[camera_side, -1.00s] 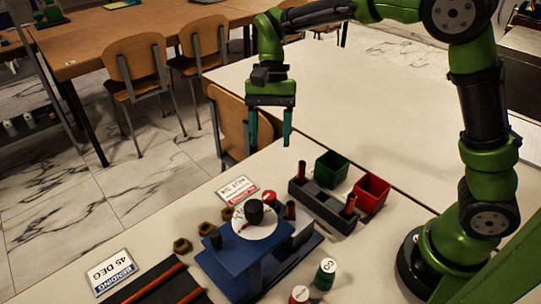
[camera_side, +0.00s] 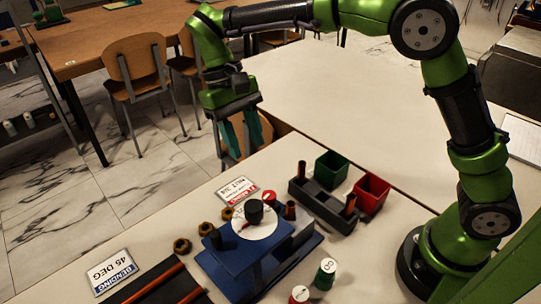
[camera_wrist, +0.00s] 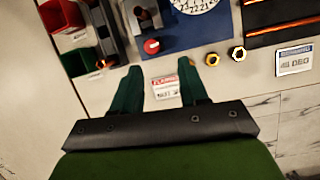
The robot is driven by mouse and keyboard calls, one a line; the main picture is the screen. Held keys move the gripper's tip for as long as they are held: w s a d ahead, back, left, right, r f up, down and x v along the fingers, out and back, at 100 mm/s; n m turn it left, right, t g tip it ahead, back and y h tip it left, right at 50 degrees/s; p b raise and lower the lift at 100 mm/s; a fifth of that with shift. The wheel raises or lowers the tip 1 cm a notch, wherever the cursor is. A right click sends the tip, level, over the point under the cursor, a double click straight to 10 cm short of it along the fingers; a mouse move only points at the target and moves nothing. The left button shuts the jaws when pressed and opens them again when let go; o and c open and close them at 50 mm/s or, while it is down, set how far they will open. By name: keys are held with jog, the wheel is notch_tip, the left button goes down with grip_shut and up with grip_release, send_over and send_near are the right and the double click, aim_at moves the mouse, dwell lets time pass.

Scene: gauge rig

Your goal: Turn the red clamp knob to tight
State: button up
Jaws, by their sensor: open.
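The red clamp knob (camera_side: 268,196) is a small red disc with a white mark, at the back edge of the blue rig (camera_side: 226,262). It also shows in the wrist view (camera_wrist: 151,46), beyond and between my fingertips. Which setting its mark points to is too small to tell. My gripper (camera_side: 247,152) is open and empty, in the air behind and to the left of the knob, clear of it. In the wrist view my gripper (camera_wrist: 160,68) shows both fingers apart, with a red-and-white label card (camera_wrist: 166,87) seen between them.
A white dial (camera_side: 250,232) with a black hub (camera_side: 254,210) sits on the rig. Brass nuts (camera_side: 182,246) lie to its left. A dark rack (camera_side: 318,205), a green bin (camera_side: 332,169) and a red bin (camera_side: 372,191) stand to the right. The table behind is clear.

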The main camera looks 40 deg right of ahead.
jog(key=a+n+h, duration=0.2)
jog(key=a+n, duration=0.1)
jog(key=n, duration=0.4)
jog(key=n+t+h, duration=0.1)
jog(key=n, duration=0.4)
send_near(268, 195)
jog(key=x, duration=0.9)
jog(key=c, duration=0.7)
jog(key=shift+m, duration=1)
jog(key=shift+c, duration=0.2)
jog(key=o, duration=0.7)
jog(key=shift+o, duration=0.2)
